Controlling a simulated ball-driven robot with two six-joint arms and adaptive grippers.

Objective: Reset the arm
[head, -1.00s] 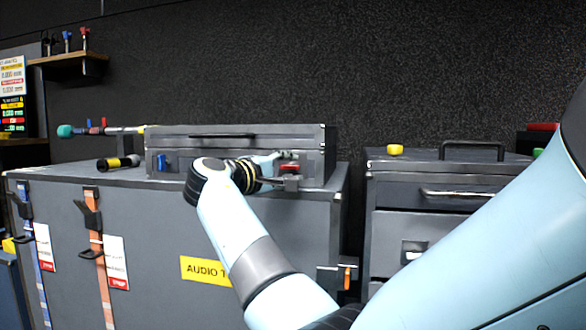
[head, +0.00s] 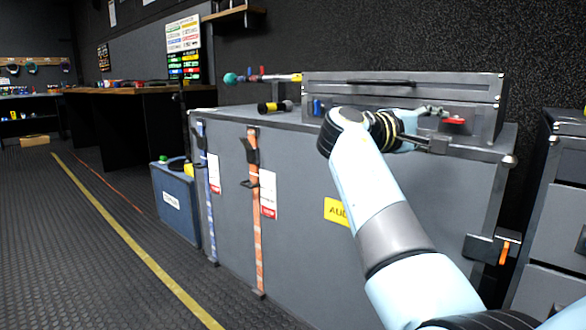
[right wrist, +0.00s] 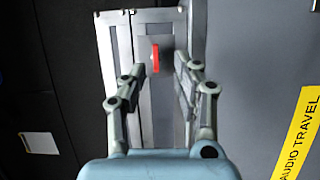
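My right gripper (head: 434,127) is at the front right of a closed grey case (head: 400,91), beside a red latch (head: 453,121). In the right wrist view the right gripper (right wrist: 157,75) is open. Its two fingers are apart, with the red latch (right wrist: 155,58) showing between them and a gap on each side. Nothing is held. My right arm is stretched forward over the front of the large grey trunk (head: 440,190) that carries the case. My left gripper is not in view.
A microphone-like rod (head: 262,78) and a black-and-yellow cylinder (head: 274,106) are at the trunk's left end. A blue box (head: 176,205) stands on the floor beside it. A grey drawer cabinet (head: 556,235) is at right. The floor (head: 90,250) at left is open.

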